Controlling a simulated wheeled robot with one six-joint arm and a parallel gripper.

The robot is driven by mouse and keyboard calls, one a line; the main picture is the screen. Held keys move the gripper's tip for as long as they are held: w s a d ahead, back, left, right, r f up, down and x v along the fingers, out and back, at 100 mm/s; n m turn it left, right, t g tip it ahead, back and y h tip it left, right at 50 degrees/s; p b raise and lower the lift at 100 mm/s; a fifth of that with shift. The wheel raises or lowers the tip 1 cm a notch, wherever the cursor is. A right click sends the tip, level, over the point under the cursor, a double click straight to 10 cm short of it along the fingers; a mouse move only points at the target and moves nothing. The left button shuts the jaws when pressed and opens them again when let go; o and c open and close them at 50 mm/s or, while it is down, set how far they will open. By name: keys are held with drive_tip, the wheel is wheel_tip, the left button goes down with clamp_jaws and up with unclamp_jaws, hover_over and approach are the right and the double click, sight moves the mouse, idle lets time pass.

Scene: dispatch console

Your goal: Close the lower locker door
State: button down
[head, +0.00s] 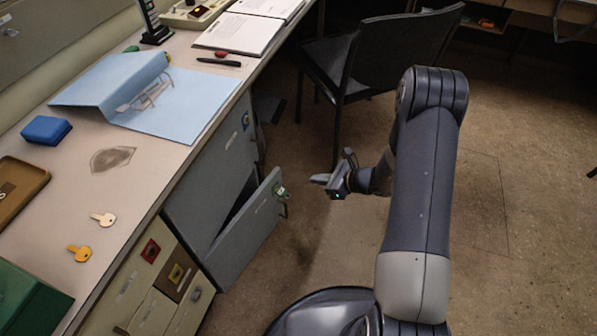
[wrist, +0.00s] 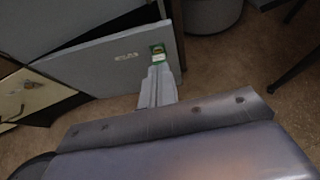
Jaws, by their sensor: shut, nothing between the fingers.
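The lower locker door (head: 248,234) is a grey panel under the desk, standing ajar with a dark gap behind its upper edge. It carries a green-and-white latch plate and a handle (head: 283,196) near its free edge. The door also fills the upper left of the wrist view (wrist: 105,62). My gripper (head: 322,180) is shut and empty, to the right of the door's free edge in the head view. In the wrist view my gripper (wrist: 157,72) overlaps the door's free end just below the green latch plate; I cannot tell whether it touches.
The upper locker door (head: 212,172) looks closed above it. A dark chair (head: 375,55) stands behind my gripper. The desk (head: 150,185) above holds keys, a blue binder and papers. Open floor (head: 310,255) lies between the door and my base.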

drive_tip(key=w+f+m, duration=0.1)
drive_tip(key=w+f, duration=0.1)
drive_tip(key=b, duration=0.4)
approach(277, 167)
drive_tip(key=shift+t, duration=0.3)
drive_tip(key=a+f, duration=0.2)
drive_tip(key=f, duration=0.1)
drive_tip(key=w+a+f, duration=0.1)
drive_tip(key=shift+w+f, duration=0.15)
drive_tip(key=shift+f, duration=0.25)
drive_tip(key=shift+w+a+r, duration=0.1)
drive_tip(key=shift+w+a, duration=0.2)
drive_tip(key=shift+a, duration=0.1)
drive_tip(key=w+a, duration=0.1)
drive_tip(key=a, duration=0.1)
drive_tip(key=w+a+b, duration=0.1)
drive_tip(key=a, duration=0.1)
drive_tip(key=shift+w, duration=0.3)
drive_tip(key=shift+d, duration=0.15)
